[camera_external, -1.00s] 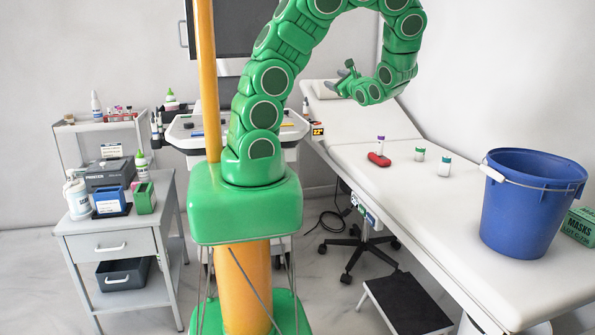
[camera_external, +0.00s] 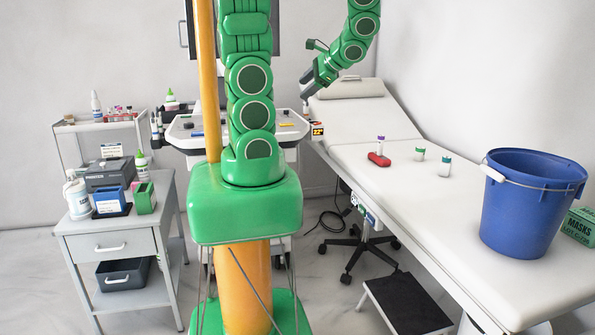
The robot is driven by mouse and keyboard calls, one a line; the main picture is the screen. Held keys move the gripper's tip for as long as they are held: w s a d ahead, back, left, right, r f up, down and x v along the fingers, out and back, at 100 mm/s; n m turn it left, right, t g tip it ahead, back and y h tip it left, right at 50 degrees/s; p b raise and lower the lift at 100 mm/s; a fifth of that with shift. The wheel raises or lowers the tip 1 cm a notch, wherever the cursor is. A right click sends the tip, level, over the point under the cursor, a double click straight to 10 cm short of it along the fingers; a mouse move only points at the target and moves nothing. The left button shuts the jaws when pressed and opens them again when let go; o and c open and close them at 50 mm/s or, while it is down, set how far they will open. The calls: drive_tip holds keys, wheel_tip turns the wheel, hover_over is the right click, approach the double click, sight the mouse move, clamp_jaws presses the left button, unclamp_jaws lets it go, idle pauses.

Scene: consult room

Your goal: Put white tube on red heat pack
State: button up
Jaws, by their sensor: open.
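The red heat pack (camera_external: 378,160) lies on the white exam couch. A small white tube with a purple cap (camera_external: 381,146) stands upright at the pack; I cannot tell whether it is on it or just behind it. Two more small white tubes, one with a green cap (camera_external: 420,156) and one with a teal cap (camera_external: 444,168), stand upright on the couch to the right of the pack. My gripper (camera_external: 305,92) is open, seems empty, and hangs tilted down in the air near the couch's raised head end, up and left of the tubes in the picture.
A large blue bucket (camera_external: 527,205) stands on the couch at the right, with a green masks box (camera_external: 580,226) beside it. A pillow (camera_external: 352,88) lies at the couch's head. The couch between pillow and pack is clear.

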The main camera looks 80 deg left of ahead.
drive_tip(key=s+d+r+t+h, duration=0.1)
drive_tip(key=d+t+h, duration=0.1)
drive_tip(key=d, duration=0.8)
drive_tip(key=s+d+r+t+h, duration=0.1)
drive_tip(key=d+h, duration=0.4)
drive_tip(key=d, duration=0.5)
drive_tip(key=shift+s+t+h, duration=0.3)
drive_tip(key=shift+s+t, duration=0.3)
drive_tip(key=shift+t, duration=0.3)
drive_tip(key=shift+a, duration=0.1)
